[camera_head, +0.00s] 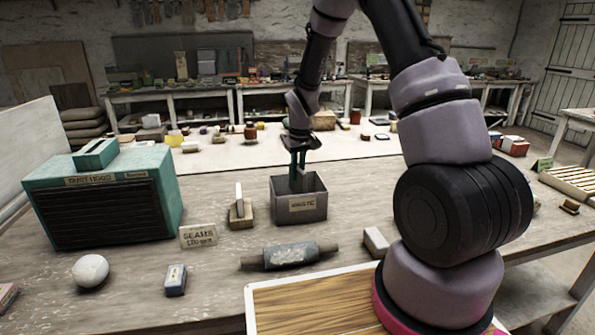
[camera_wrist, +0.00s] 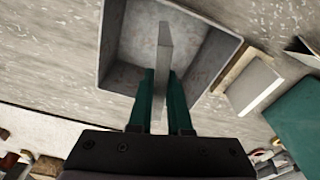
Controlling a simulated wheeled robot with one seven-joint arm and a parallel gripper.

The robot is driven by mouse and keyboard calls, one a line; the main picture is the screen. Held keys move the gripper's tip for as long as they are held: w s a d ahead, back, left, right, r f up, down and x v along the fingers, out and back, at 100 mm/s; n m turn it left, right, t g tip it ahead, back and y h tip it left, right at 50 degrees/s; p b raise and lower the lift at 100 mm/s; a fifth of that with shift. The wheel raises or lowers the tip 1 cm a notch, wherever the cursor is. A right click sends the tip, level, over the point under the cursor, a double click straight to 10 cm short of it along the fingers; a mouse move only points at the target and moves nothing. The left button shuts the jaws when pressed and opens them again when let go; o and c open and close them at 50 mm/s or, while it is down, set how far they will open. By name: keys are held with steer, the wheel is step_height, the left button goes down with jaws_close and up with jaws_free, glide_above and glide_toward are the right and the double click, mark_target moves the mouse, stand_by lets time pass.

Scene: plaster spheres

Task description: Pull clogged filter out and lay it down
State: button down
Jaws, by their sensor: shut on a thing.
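My gripper (camera_head: 297,178) points down into an open grey box (camera_head: 301,207) whose label is hard to read. In the wrist view its green fingers (camera_wrist: 161,75) are shut on a thin grey plate (camera_wrist: 164,48), which looks like the filter. The plate stands on edge between the fingers, inside the outline of the box (camera_wrist: 112,45); I cannot tell whether it touches the floor of the box. In the head view the plate is mostly hidden. A teal hood (camera_head: 104,196) with a dark louvred front stands at the left, and its edge shows in the wrist view (camera_wrist: 300,115).
A wooden holder with an upright pale slab (camera_head: 239,205) stands left of the box. A sign (camera_head: 198,236), white ball (camera_head: 90,270), small block (camera_head: 175,280), grey roller (camera_head: 290,255) and pale block (camera_head: 376,242) lie nearer. A wooden board (camera_head: 315,308) is at the front.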

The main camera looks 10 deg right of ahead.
mark_target(297, 187)
steer(key=shift+f, duration=3.05)
steer(key=c, duration=0.8)
jaws_free()
steer(key=shift+o, duration=0.2)
steer(key=shift+r, duration=0.15)
steer(key=shift+r, duration=1.9)
